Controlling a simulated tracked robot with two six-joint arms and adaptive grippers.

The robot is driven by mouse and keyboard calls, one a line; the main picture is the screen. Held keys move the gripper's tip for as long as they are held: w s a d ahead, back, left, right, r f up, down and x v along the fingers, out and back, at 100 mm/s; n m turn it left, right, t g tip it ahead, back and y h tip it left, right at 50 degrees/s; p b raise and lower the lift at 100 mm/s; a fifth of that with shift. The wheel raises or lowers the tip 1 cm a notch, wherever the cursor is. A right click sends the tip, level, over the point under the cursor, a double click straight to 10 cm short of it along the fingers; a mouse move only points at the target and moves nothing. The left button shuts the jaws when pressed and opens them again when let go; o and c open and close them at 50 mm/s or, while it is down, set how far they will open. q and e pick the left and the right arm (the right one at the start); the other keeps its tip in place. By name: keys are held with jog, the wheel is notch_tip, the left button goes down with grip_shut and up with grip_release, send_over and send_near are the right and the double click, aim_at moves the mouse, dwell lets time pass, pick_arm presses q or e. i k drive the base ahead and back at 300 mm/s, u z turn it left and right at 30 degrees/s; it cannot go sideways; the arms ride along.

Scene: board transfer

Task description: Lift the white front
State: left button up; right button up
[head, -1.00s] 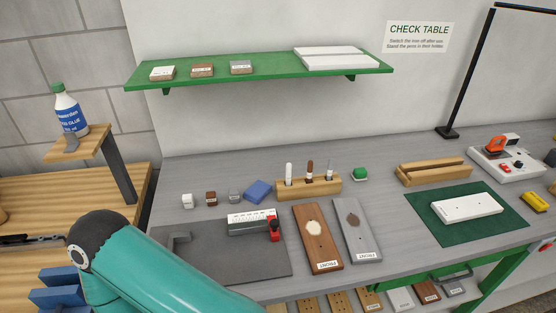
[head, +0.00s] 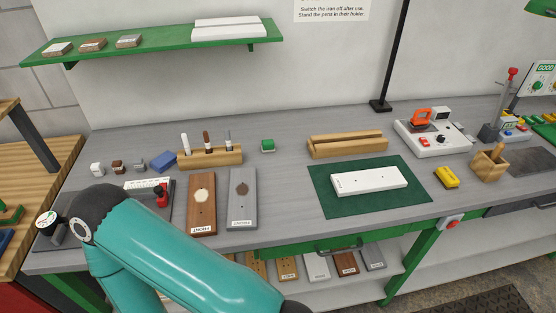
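A white front (head: 370,181), a flat board with small dark holes, lies on the dark green mat (head: 399,213) right of the middle of the bench. Nothing touches it from above. A teal arm link of mine crosses the lower left of the head view, well away from the white front. Neither of my grippers shows in the head view.
A brown front (head: 202,201) and a grey front (head: 242,194) lie left of the mat. A slotted wooden block (head: 347,147) stands behind it. A yellow object (head: 446,177) and a wooden pen holder (head: 489,163) are to its right. More boards lie on a lower shelf.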

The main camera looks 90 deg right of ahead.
aim_at(352, 183)
jog(key=z, duration=0.1)
jog(key=k, duration=0.45)
jog(key=z, duration=0.85)
jog(key=k, duration=0.55)
jog(key=z, duration=1.05)
jog(key=i, duration=0.5)
jog(key=k, duration=0.85)
jog(key=z, duration=0.15)
jog(key=i, duration=0.6)
